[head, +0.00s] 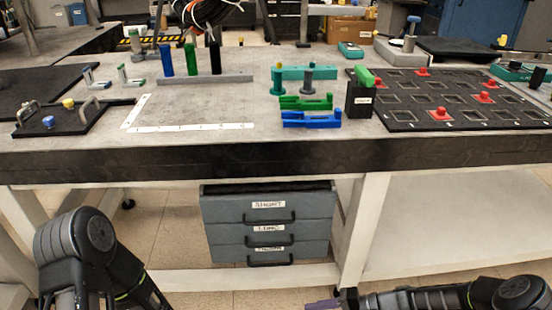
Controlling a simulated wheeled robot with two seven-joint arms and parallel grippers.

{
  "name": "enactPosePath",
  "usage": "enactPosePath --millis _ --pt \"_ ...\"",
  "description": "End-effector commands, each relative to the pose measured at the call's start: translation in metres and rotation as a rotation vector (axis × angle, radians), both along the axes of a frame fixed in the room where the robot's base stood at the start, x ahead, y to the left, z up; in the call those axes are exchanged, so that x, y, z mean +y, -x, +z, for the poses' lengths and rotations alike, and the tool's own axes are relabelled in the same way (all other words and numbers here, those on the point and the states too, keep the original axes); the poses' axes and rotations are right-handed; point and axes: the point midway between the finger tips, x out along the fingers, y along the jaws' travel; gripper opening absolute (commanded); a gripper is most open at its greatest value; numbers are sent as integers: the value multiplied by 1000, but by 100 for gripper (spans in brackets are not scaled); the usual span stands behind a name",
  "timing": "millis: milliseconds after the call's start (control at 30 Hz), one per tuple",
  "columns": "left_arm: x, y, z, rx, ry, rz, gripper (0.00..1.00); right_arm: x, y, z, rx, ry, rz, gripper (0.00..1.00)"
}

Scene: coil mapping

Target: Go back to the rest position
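My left arm (98,240) shows at the bottom left, in front of the workbench and below its top. Its gripper is not in the picture. My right arm (440,298) lies low along the bottom right edge. A small greyish-purple piece (322,304) at its left end may be part of the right gripper, but it is cut off by the frame. Whether that gripper is open or shut does not show. Neither arm touches the workbench (200,155) in this view.
On the bench stand blue, green and black cylinders (190,58), green and blue holders (310,120), a black box (359,100) with a green piece, and a black grid board (400,118) with red knobs. Below hangs a drawer unit (225,210). Floor (165,225) shows between the legs.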

Motion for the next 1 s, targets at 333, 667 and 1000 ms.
enactPosePath --millis 333,667,1000 --pt "0 0 0 0 0 0 48 41 126 -65 73 561 200 32" --pt "0 0 0 0 0 0 48 27 182 -45 -167 846 187 32" --pt "-5 5 105 8 7 -12 48 31 183 58 -162 835 189 32"
